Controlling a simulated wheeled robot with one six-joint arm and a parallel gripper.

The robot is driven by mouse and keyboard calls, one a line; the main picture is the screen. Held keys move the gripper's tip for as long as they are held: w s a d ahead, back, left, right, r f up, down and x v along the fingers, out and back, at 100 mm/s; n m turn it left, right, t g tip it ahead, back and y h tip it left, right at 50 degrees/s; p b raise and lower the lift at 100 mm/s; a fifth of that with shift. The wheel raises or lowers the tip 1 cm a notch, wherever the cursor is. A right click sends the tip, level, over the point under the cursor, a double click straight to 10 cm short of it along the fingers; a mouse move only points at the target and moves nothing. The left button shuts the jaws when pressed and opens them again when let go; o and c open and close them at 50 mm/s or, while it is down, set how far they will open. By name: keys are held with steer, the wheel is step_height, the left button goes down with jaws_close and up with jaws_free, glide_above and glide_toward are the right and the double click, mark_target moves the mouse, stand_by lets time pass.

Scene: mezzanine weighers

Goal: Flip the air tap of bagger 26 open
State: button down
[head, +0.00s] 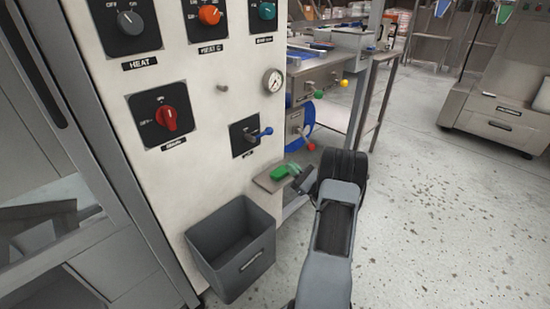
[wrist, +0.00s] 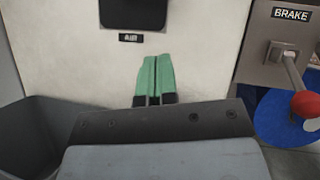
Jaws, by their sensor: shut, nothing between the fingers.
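The air tap (head: 245,137) is a dark square plate with a short metal lever ending in a blue ball, low on the pale machine panel. Its lever points to the right in the head view. In the wrist view only the lower part of its black plate (wrist: 133,12) shows, above a label reading AIR; the lever is out of frame there. My gripper (head: 283,172) has green fingers and is below and a little right of the tap, apart from it. The wrist view shows the fingers (wrist: 155,62) pressed together and empty, below the label. No number 26 is readable.
A grey bin (head: 232,248) hangs below the tap. A red knob (head: 166,118), other dials and a gauge (head: 273,80) are on the panel. To the right, a BRAKE lever with a red ball (wrist: 305,104) stands near a blue disc. Open speckled floor lies right.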

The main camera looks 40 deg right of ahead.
steer(key=shift+s+d+f+m+t+h, duration=0.3)
steer(key=shift+d+f+m+h, duration=0.1)
steer(key=shift+d+f+h, duration=0.15)
steer(key=shift+s+d+f+m+t+h, duration=0.15)
steer(key=shift+d+f+m+t+h, duration=0.25)
steer(key=shift+d, duration=0.2)
steer(key=shift+w+a, duration=0.1)
steer(key=b+x, duration=0.2)
steer(key=x, duration=0.7)
steer(key=shift+w+a, duration=0.1)
steer(key=shift+w, duration=0.05)
steer(key=shift+w+a+r+b, duration=0.1)
steer(key=shift+w+a+r, duration=0.05)
steer(key=shift+r, duration=0.55)
steer(key=shift+w+a+r+b, duration=0.15)
steer(key=shift+r, duration=0.55)
steer(key=shift+w+a+r+b, duration=0.1)
steer(key=shift+w+a+r, duration=0.1)
steer(key=shift+r, duration=0.5)
